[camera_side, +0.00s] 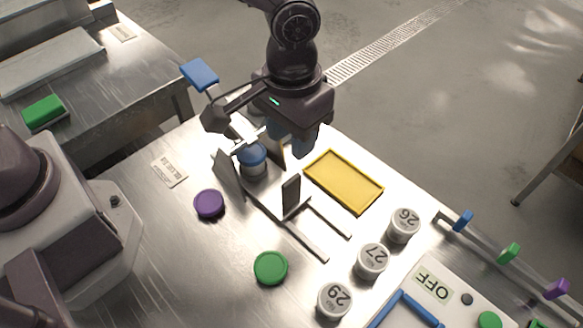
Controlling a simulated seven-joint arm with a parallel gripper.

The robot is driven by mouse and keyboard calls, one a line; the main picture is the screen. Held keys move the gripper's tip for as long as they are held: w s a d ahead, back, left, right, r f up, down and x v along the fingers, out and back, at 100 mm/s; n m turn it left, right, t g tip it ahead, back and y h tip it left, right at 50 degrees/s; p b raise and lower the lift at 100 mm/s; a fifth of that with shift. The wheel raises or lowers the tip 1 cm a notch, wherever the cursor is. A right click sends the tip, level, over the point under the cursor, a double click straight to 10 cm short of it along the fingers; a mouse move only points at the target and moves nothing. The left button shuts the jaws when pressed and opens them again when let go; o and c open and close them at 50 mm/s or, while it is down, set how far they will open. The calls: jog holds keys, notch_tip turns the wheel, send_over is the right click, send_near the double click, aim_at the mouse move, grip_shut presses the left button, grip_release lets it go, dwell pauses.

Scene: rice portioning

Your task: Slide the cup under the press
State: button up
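A cup (255,172) with a blue lid (252,154) stands on the metal table between dark upright plates of a fixture that I take to be the press (228,174). Two metal rails run from the fixture toward the lower right, with a dark upright block (291,193) beside them. A light bar crosses close above the lid; I cannot tell if it touches. My gripper (292,142) is just right of and above the cup, pointing down. Its fingertips overlap the fixture, and the gap between them is unclear. I see nothing clearly held.
A yellow tray (343,182) lies right of the fixture. Purple (209,204) and green (271,268) discs lie in front. White numbered cups (372,261) stand lower right near a panel reading OFF (433,284). A blue square paddle (199,74) rises behind, left of my gripper.

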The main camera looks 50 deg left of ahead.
aim_at(291, 180)
notch_tip(291, 180, down, 12)
jog(key=shift+r, duration=0.2)
grip_shut()
